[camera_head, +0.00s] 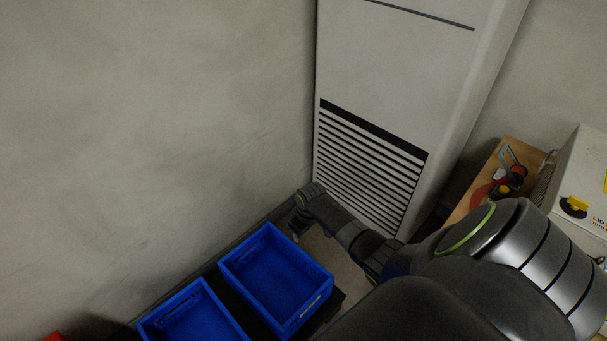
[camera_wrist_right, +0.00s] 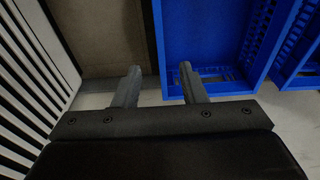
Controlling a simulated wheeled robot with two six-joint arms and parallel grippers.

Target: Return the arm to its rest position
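My right arm (camera_head: 345,230) reaches from the lower right of the head view toward the vented cabinet. My right gripper (camera_head: 299,228) is small and dark there, beside the far corner of a blue crate (camera_head: 303,316). In the right wrist view, the two fingers of my right gripper (camera_wrist_right: 158,84) stand apart with nothing held between them. The blue crate also shows there (camera_wrist_right: 205,40), beyond and to the right of the fingers. My left gripper is in neither view.
A second blue crate (camera_head: 190,312) stands left of the first; the visible insides look empty. A tall pale cabinet (camera_head: 395,60) with a slatted vent stands close behind my right arm. A wooden bench (camera_head: 515,152) with tools and a white box (camera_head: 583,165) is at the right.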

